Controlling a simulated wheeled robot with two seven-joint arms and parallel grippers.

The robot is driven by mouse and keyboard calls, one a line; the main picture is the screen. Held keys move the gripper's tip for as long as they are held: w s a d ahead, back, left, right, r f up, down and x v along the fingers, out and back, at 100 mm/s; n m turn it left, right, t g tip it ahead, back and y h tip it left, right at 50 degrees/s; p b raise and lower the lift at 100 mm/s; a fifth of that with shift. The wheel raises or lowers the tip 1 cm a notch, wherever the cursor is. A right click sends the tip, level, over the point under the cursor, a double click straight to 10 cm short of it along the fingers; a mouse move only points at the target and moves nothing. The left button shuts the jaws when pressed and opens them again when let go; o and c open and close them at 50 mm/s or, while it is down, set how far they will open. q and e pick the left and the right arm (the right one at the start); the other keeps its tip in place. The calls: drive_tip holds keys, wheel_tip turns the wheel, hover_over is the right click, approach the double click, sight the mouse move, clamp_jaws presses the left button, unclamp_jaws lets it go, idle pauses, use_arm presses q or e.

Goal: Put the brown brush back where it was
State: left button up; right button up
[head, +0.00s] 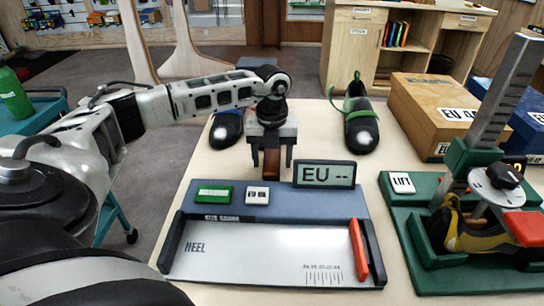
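A brown block-like piece, which looks like the brown brush (272,168), stands upright on the table just behind the blue-grey foot-measuring device. My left gripper (272,160) reaches down over it from above, one finger on each side. The fingers look spread wide, with a small gap on each side of the brown piece. The top of the piece is hidden by the gripper body, and its lower end is partly hidden by the device. My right gripper is not in view.
The measuring device (230,262) has a display reading EU -- (325,174) right of my gripper. Two dark climbing shoes (227,130) (361,128) stand behind. A green stand (420,240) clamps a yellow-black shoe (470,236) at right. A cardboard box (435,105) is back right.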

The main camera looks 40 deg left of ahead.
sight(272, 158)
use_arm(q)
wheel_tip(272, 158, up, 12)
drive_tip(key=shift+r, duration=0.15)
idle(0.4)
drive_tip(key=shift+s, duration=0.1)
idle(0.4)
